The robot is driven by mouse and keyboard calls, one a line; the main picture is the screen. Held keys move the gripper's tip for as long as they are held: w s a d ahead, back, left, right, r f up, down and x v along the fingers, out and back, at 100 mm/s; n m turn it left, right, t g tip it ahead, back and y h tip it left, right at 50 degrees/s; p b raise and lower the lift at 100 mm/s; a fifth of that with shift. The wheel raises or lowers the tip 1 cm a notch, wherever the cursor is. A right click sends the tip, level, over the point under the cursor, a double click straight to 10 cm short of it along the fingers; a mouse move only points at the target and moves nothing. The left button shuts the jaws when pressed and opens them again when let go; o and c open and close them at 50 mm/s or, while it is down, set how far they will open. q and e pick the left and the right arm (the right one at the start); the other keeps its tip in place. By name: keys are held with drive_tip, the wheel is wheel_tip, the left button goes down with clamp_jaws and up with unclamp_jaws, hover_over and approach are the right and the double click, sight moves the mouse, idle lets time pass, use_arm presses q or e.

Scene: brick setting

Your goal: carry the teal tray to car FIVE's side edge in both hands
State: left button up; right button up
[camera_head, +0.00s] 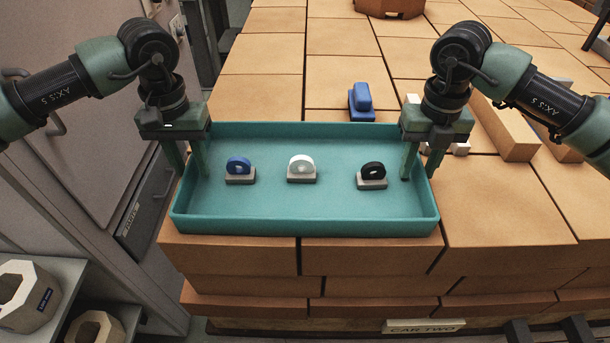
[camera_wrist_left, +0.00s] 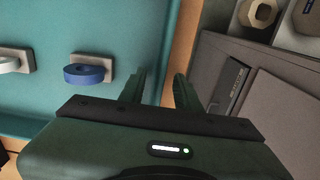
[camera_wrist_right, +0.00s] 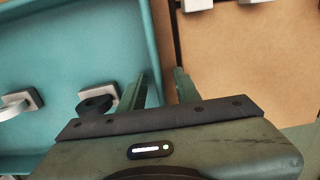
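The teal tray (camera_head: 300,220) rests level on a stack of tan bricks marked CAR TWO (camera_head: 423,326). Blue (camera_head: 238,166), white (camera_head: 301,168) and black (camera_head: 372,175) ring-shaped pieces on small grey bases stand in it. My left gripper (camera_head: 187,165) points down at the tray's left wall, one finger inside and one outside, apart. My right gripper (camera_head: 421,165) straddles the right wall in the same way. Both wrist views show a gap between the fingers, left (camera_wrist_left: 163,92) and right (camera_wrist_right: 160,88), with the tray's rim between them.
A blue object (camera_head: 361,102) stands on the bricks behind the tray. Pale blocks (camera_head: 507,125) lie near my right gripper. Grey cabinets (camera_head: 75,110) stand close on the left, with octagonal pieces (camera_head: 25,296) on a low shelf.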

use_arm(q)
clamp_jaws()
use_arm(e)
clamp_jaws()
drive_tip(key=shift+r, duration=0.1)
idle(0.9)
